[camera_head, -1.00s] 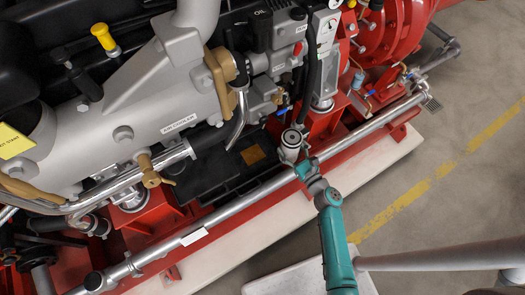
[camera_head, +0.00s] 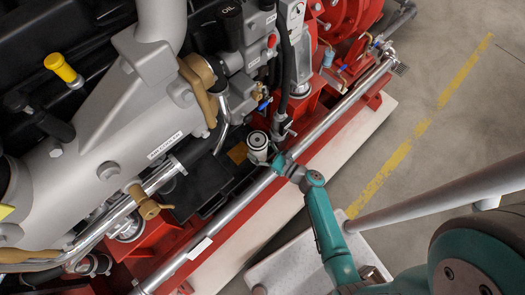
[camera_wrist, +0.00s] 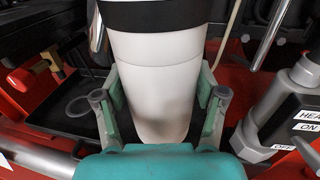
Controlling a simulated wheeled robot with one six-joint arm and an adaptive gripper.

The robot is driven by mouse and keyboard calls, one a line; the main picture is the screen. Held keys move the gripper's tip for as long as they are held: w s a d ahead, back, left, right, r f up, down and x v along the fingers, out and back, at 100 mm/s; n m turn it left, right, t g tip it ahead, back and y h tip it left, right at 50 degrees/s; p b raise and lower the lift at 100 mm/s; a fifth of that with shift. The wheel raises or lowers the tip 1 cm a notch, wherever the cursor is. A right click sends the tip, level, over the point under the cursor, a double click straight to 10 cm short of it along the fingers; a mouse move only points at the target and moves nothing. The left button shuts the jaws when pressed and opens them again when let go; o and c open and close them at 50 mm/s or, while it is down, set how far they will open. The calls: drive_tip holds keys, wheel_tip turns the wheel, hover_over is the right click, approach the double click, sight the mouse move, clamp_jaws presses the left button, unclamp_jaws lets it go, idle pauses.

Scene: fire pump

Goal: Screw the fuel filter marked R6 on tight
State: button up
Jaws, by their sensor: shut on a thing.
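A white cylinder with a black band, which looks like the fuel filter, fills the middle of the wrist view (camera_wrist: 152,78). My gripper (camera_wrist: 160,118) is shut on its lower part, one teal finger on each side. The cylinder's upper end is cut off by the frame. No R6 marking is readable on the side I see. In the head view the filter (camera_head: 258,142) appears small and pale at the end of my teal arm, over the engine's near side. Its round top shows there, with nothing seen covering it. My gripper (camera_head: 268,160) is tiny there.
A silver pipe (camera_head: 322,124) runs along the red frame by my arm. A black tray (camera_head: 200,183) and a brass valve (camera_head: 147,202) lie to the left. In the wrist view, a heater on/off label (camera_wrist: 308,117) is at right. Open floor (camera_head: 455,130) lies right.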

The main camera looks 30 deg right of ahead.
drive_tip(key=w+a+r, duration=0.2)
drive_tip(key=w, duration=0.9)
idle(0.6)
drive_tip(key=shift+s+r, duration=0.15)
drive_tip(key=shift+r, duration=0.2)
idle(2.4)
drive_tip(key=o, duration=0.9)
drive_tip(key=c, duration=1)
drive_tip(key=shift+m+t+h, duration=0.5)
drive_tip(key=shift+m+h, duration=0.6)
drive_tip(key=shift+h, duration=0.6)
drive_tip(key=shift+c, duration=0.2)
drive_tip(key=shift+f, duration=0.1)
